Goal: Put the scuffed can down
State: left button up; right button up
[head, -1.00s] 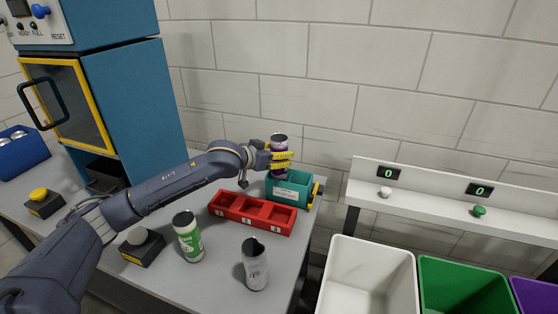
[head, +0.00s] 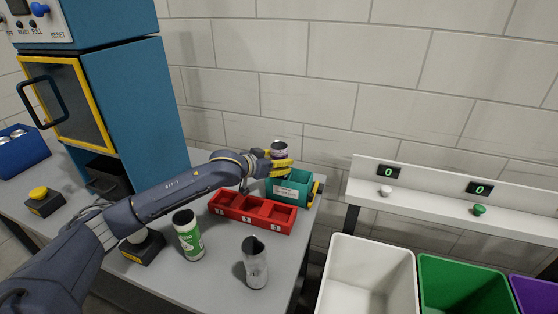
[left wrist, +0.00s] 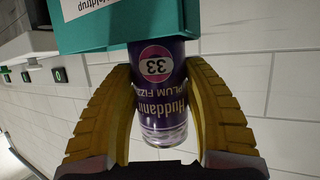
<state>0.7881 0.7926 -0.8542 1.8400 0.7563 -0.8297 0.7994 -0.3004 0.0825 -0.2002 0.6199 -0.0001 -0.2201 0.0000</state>
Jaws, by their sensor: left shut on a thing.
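My left gripper (head: 279,165) is shut on a purple can (head: 279,146), labelled Plum Fizz with a 33 badge. In the left wrist view the yellow fingers (left wrist: 160,110) close on both sides of the can (left wrist: 163,90). The can is upright, its silver top clear and its lower end hidden by the teal box (head: 287,191). It appears to be partly inside the box; whether it touches the bottom is hidden. I see no clear scuff on the visible face. My right gripper is not in view.
A red three-slot tray (head: 236,224) stands in front of the teal box. A green-and-white can (head: 188,236) and a grey can (head: 256,265) stand nearer. White (head: 366,243), green (head: 424,262) and purple (head: 520,281) bins are at the right. A blue cabinet (head: 135,105) stands left.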

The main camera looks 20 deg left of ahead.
pick_arm(q)
jog(key=o, duration=0.7)
jog(key=shift+r, duration=0.55)
jog(key=v, duration=1.2)
